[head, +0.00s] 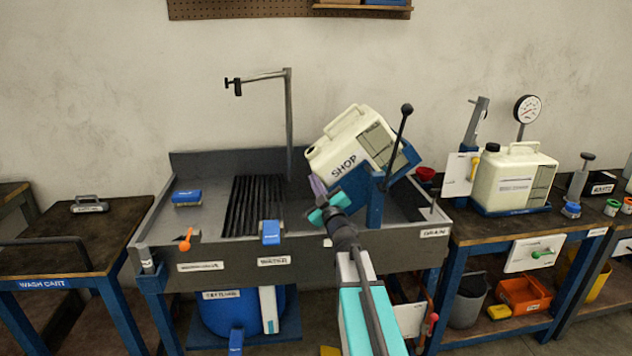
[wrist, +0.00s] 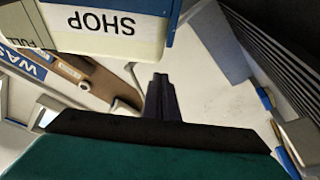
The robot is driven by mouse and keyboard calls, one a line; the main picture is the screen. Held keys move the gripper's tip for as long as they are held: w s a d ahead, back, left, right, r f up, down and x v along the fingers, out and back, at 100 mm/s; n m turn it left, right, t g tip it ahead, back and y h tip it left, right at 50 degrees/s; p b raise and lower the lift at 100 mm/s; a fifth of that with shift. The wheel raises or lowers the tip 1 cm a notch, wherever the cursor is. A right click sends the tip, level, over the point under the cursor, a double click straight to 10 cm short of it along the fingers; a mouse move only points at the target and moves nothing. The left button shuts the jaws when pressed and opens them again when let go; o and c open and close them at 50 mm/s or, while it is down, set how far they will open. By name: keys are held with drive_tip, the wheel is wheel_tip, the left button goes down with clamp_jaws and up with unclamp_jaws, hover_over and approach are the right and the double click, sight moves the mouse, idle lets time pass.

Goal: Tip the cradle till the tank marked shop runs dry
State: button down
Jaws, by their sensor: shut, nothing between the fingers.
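The cream tank marked SHOP (head: 345,143) sits in the blue cradle (head: 374,200) over the right part of the grey sink, tilted with its mouth end down to the left. A lever with a black knob (head: 406,110) rises at the cradle's right side. I see no stream from the mouth, and the liquid level cannot be told. My gripper (head: 317,186) is shut and empty just below the tank's lower left end, in front of the cradle. In the wrist view the closed fingers (wrist: 161,82) point past the SHOP tank's label face (wrist: 105,28); contact cannot be told.
The sink (head: 215,205) has a black ribbed grate (head: 255,205), a blue block (head: 187,197) and a standing pipe (head: 289,120). A second cream tank (head: 515,185) stands upright on the right bench near a gauge (head: 527,109). The wash cart (head: 60,245) is at left.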

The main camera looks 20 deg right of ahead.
drive_tip(key=v, duration=0.8)
drive_tip(key=shift+b, duration=0.35)
drive_tip(key=shift+s, duration=0.1)
